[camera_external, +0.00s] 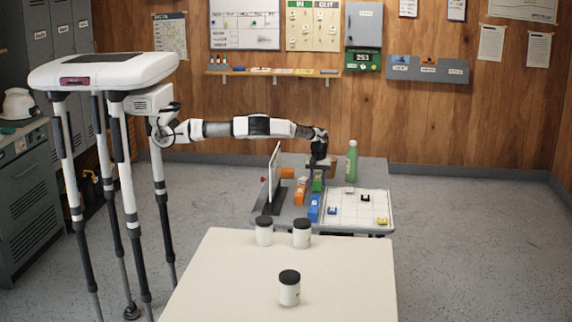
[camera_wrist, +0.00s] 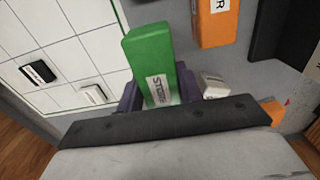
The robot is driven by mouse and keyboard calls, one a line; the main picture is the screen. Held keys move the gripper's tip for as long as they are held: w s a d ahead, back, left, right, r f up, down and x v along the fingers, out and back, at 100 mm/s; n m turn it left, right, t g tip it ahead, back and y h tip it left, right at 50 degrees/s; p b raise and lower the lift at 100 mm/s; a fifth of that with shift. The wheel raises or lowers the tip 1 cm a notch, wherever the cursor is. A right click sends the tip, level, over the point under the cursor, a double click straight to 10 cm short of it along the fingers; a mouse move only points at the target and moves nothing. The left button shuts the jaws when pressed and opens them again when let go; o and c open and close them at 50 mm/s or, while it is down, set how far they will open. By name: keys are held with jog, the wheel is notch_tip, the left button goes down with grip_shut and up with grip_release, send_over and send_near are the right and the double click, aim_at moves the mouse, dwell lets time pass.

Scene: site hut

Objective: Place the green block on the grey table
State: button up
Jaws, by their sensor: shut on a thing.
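The green block (camera_external: 317,185) is held upright by my gripper (camera_external: 318,168) over the grey table (camera_external: 374,173). In the wrist view the green block (camera_wrist: 148,52), with a white label, sits between the two dark purple fingers of my gripper (camera_wrist: 160,92), which is shut on it. The bare grey table top (camera_wrist: 195,62) shows beside the block. I cannot tell whether the block's lower end touches the table.
A white gridded board (camera_external: 355,208) with small pieces lies on the table. Orange blocks (camera_external: 299,194), a blue block (camera_external: 314,208), an upright panel (camera_external: 274,178) and a green bottle (camera_external: 351,161) stand around. A cream table (camera_external: 230,280) with lidded jars (camera_external: 289,290) is in front.

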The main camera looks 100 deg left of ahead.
aim_at(318, 176)
jog(key=shift+f+p, duration=0.4)
jog(key=shift+f, duration=1.55)
jog(key=shift+f, duration=0.15)
jog(key=o, duration=1.1)
jog(key=shift+c, duration=0.2)
notch_tip(318, 176, up, 12)
jog(key=b, duration=0.3)
jog(key=shift+r, duration=0.2)
